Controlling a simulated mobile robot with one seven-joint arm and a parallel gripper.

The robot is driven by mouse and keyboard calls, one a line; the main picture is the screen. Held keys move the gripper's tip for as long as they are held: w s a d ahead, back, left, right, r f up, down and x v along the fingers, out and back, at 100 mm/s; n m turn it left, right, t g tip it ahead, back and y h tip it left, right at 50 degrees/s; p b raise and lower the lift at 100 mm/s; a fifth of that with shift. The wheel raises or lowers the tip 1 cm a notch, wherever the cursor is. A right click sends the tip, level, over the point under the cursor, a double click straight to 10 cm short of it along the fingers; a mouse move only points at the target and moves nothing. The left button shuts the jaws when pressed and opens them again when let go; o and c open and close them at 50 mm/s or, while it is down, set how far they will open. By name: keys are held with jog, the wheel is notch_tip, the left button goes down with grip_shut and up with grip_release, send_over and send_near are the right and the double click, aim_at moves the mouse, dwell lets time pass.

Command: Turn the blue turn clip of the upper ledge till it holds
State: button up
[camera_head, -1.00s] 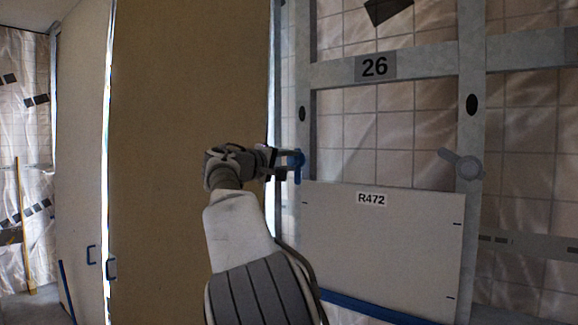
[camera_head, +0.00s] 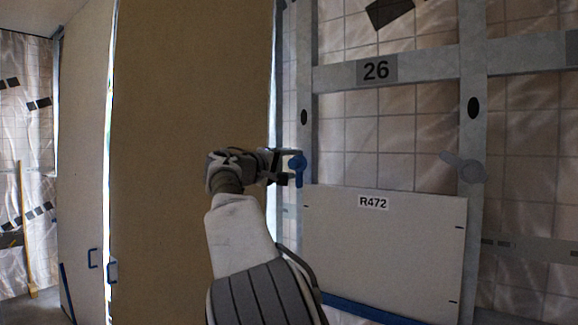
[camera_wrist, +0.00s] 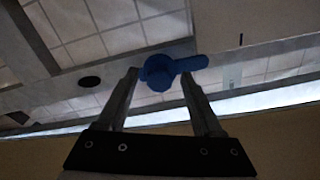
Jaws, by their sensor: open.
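The blue turn clip (camera_head: 298,165) sits on the left upright of the frame, by the top left corner of the panel R472 (camera_head: 385,240). In the head view its arm points down, beside the panel's left edge. In the wrist view the blue clip (camera_wrist: 168,70) lies between and just beyond my fingertips, its arm reaching past the right finger. My gripper (camera_head: 287,167) is open at the clip, and it also shows in the wrist view (camera_wrist: 163,80). I cannot tell whether a finger touches the clip. The panel's lower edge rests at a blue ledge (camera_head: 370,308).
A grey turn clip (camera_head: 463,166) sits on the right upright (camera_head: 472,110), its arm pointing up left. A crossbar (camera_head: 420,66) marked 26 runs above. A large brown board (camera_head: 190,90) stands close to the left of my arm. The bay above the panel is open.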

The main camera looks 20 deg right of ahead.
jog(key=shift+a, duration=0.1)
jog(key=b+v, duration=0.2)
jog(key=v, duration=1.5)
jog(key=shift+s, duration=0.15)
